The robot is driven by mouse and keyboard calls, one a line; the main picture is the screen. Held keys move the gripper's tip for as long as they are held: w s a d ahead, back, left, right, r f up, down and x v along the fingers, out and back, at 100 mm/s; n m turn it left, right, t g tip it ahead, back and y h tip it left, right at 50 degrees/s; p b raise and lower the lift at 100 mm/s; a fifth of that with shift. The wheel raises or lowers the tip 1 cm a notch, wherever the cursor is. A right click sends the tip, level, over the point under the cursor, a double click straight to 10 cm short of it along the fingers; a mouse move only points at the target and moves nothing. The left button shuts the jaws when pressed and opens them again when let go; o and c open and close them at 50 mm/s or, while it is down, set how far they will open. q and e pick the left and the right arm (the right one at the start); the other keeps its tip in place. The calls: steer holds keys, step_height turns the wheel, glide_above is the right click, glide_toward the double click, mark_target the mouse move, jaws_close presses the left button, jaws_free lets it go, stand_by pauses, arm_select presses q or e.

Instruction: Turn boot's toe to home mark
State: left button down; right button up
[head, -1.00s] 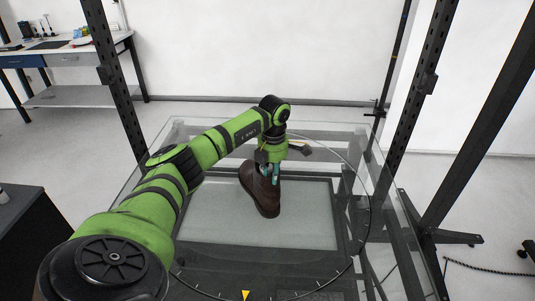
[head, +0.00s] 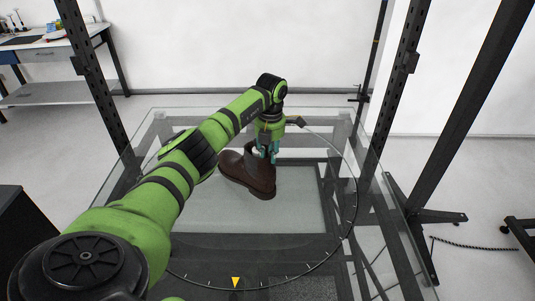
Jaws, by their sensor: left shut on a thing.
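The brown boot (head: 257,181) stands on the pale panel in the middle of the glass-covered table. Its shaft is under my left gripper, and its lower part stretches to the left, where the toe seems to point. My left gripper (head: 268,156) reaches down from above and is shut on the boot's upper edge. The fingers partly hide the boot's top. The yellow triangular home mark (head: 235,283) lies at the near edge of the dark ring (head: 356,198), and the toe does not point at it. My right gripper is out of view.
Dark upright posts (head: 398,92) stand on both sides of the glass table (head: 165,118). A workbench (head: 50,50) is at the back left and a dark cabinet (head: 22,240) at the left. The panel in front of the boot is clear.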

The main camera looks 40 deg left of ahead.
arm_select(q)
steer(key=shift+a, duration=0.1)
steer(key=c, duration=1)
jaws_free()
steer(key=shift+o, duration=0.2)
steer(key=shift+f, duration=0.1)
step_height(320, 180, up, 12)
steer(key=shift+d, duration=0.25)
steer(key=shift+s, duration=0.1)
